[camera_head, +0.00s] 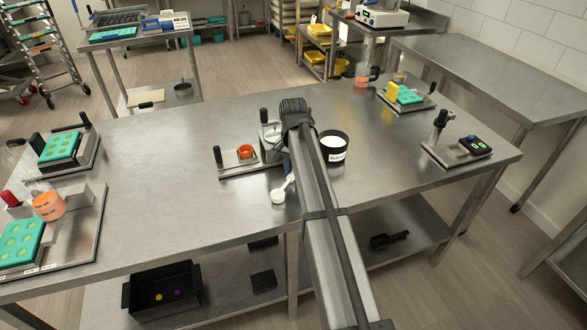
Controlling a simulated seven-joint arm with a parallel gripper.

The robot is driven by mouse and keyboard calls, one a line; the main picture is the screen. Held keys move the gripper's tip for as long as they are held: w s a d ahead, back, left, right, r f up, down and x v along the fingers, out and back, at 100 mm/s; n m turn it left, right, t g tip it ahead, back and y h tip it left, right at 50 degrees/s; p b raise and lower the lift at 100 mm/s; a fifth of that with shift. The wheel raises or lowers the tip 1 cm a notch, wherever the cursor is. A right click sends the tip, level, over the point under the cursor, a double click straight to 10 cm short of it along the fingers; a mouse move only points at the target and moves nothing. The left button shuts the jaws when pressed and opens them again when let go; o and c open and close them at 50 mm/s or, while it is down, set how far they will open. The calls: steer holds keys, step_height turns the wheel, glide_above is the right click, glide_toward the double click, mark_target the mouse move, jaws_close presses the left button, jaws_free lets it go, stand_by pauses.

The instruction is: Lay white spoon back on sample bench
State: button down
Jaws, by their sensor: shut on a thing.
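The white spoon (280,194) shows near the middle of the sample bench (160,205), just left of my arm. Its round bowl points down-left, and its handle runs up-right until my arm hides it. I cannot tell whether the spoon touches the bench top or is above it. My arm reaches from the bottom edge to the middle of the bench. My gripper is hidden behind my own arm, so its fingers and its hold on the spoon do not show.
A metal fixture (232,170) with an orange cup (246,152) stands behind the spoon. A dark tub of white contents (333,146) stands right of my arm. Teal mould stations (60,148) are at the left; a black device (475,145) is at the right. Bench left of the spoon is clear.

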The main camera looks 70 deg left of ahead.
steer(key=c, duration=0.9)
jaws_free()
steer(key=shift+f, duration=0.1)
steer(key=shift+c, duration=0.2)
step_height(320, 180, up, 12)
